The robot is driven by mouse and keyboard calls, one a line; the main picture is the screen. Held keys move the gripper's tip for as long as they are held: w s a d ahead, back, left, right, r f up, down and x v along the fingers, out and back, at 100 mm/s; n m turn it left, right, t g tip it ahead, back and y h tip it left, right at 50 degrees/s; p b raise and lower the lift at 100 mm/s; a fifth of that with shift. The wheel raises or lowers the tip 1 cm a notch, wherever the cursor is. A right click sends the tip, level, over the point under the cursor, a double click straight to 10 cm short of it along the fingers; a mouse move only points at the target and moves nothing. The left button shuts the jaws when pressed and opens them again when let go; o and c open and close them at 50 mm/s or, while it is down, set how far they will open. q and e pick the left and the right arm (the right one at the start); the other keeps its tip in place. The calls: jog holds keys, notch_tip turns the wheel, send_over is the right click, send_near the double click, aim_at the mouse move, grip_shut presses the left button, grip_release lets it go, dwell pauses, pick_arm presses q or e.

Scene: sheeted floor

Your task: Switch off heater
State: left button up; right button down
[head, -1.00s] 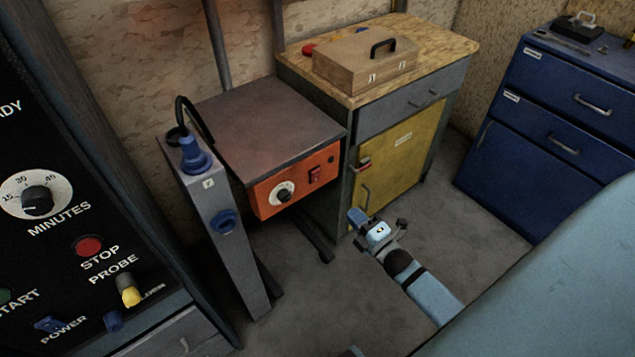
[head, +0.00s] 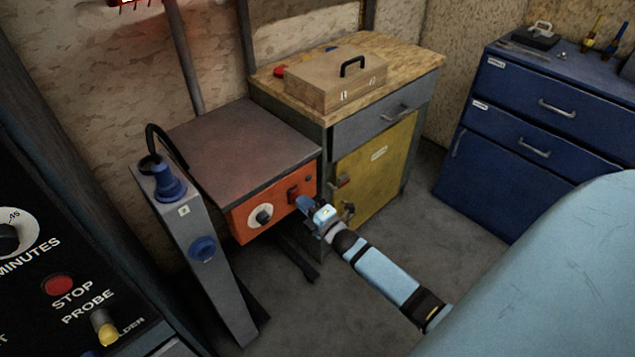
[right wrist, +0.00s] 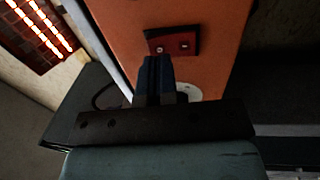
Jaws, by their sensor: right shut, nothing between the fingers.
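An orange control panel (head: 246,219) on the front of a grey-topped box carries a round dial (head: 263,216) and a red rocker switch (head: 293,194). My right gripper (head: 303,204) is shut and empty, its blue fingertips close in front of the switch. In the right wrist view, the shut fingertips (right wrist: 156,60) are just below the switch (right wrist: 172,44) in the picture; I cannot tell whether they touch it. A glowing heater (head: 132,2) shows at the top left edge and also in the right wrist view (right wrist: 40,30). My left gripper is not in view.
A grey post with blue plugs (head: 203,250) stands left of the panel. A cabinet with a yellow door (head: 375,175) and a wooden case (head: 335,82) stands right of it. Blue drawers (head: 530,115) are at the right. The floor between is clear.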

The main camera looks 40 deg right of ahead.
jog(key=shift+w, duration=0.85)
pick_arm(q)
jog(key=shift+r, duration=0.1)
pick_arm(e)
jog(key=shift+r, duration=0.15)
